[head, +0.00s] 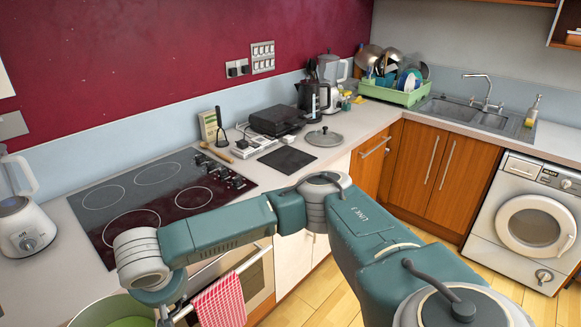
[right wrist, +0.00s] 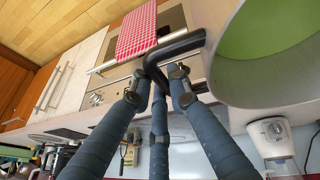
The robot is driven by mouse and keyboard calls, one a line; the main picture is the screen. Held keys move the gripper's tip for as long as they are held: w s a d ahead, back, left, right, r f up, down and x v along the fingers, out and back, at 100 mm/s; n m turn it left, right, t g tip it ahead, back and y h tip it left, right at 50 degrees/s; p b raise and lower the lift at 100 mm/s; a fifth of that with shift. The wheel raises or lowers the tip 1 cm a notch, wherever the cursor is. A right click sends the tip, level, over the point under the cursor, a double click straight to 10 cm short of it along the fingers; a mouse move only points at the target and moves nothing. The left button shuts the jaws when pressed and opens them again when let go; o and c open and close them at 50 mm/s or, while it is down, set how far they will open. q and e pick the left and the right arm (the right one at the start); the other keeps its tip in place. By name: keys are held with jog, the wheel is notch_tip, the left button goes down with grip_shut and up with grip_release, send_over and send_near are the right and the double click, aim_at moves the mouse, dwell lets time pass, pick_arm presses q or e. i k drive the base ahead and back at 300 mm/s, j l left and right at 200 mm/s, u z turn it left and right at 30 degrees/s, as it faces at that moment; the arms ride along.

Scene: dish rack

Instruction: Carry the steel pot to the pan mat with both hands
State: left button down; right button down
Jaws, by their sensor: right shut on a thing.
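The steel pot (head: 95,312) is cut off by the bottom left edge of the head view; its rim is grey and its inside looks green. In the right wrist view the pot (right wrist: 235,85) fills the right side, with a black loop handle. My right gripper (right wrist: 160,75) is shut on this handle. In the head view my right arm reaches across to the pot's right side. What lies under the pot is hidden. The dark square pan mat (head: 287,159) lies flat and bare on the counter, right of the hob. My left gripper is not in view.
The black hob (head: 150,190) is clear. A glass lid (head: 324,137), a black appliance (head: 277,120) and a kettle (head: 312,97) stand near the mat. A blender (head: 25,230) stands at the left. A red checked towel (head: 219,302) hangs on the oven front.

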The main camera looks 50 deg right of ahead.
aim_at(288, 158)
jog(key=l, duration=1.85)
jog(key=i+l, duration=0.15)
jog(key=l, duration=1.7)
jog(key=i+l, duration=0.7)
jog(key=i, duration=0.2)
